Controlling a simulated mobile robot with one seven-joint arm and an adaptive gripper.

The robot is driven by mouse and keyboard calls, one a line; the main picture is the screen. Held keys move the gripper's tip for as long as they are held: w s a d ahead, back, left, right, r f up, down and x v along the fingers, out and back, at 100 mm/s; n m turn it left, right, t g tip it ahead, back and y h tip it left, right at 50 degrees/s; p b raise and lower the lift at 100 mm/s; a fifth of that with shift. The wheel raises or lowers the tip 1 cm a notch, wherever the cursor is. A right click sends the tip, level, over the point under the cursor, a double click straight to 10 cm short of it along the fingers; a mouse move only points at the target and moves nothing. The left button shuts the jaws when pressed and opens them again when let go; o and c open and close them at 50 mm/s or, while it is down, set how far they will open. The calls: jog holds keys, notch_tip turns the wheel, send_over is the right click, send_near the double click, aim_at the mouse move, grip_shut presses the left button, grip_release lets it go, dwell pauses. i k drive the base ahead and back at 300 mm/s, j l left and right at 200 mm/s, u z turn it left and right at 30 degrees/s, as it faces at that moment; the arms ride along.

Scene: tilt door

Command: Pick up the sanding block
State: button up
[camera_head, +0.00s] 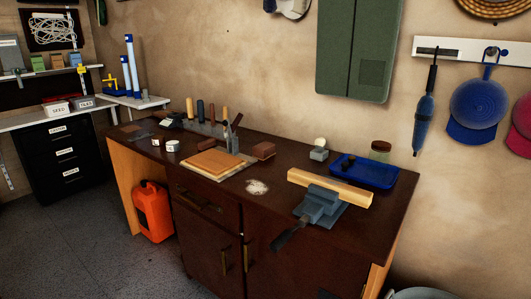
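A small reddish-brown block (264,150), which looks like the sanding block, lies on the dark brown workbench (262,213). It is right of a flat light-wood board (213,163) and of a small grey holder with upright tools (233,141). Its grit surface is too small to make out. A small grey block (318,155) with a pale round knob sits farther right. My gripper is not in view.
A grey vise (320,205) with a long wooden beam (328,187) stands at the bench's front right. A blue tray (365,172) and a jar (380,151) are behind it. White powder (257,187) lies mid-bench. An orange can (153,210) stands below. The floor at left is clear.

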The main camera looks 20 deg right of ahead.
aim_at(264, 150)
jog(key=i+j+z, duration=0.15)
jog(key=i, duration=0.25)
jog(key=i+j+z, duration=0.1)
jog(key=i, duration=0.3)
jog(key=i+j+z, duration=0.15)
jog(key=i+j, duration=0.15)
jog(key=i, duration=0.25)
jog(key=i+j+z, duration=0.15)
jog(key=i, duration=0.25)
jog(key=i+j, duration=0.15)
jog(key=i, duration=0.25)
jog(key=i+l+z, duration=0.05)
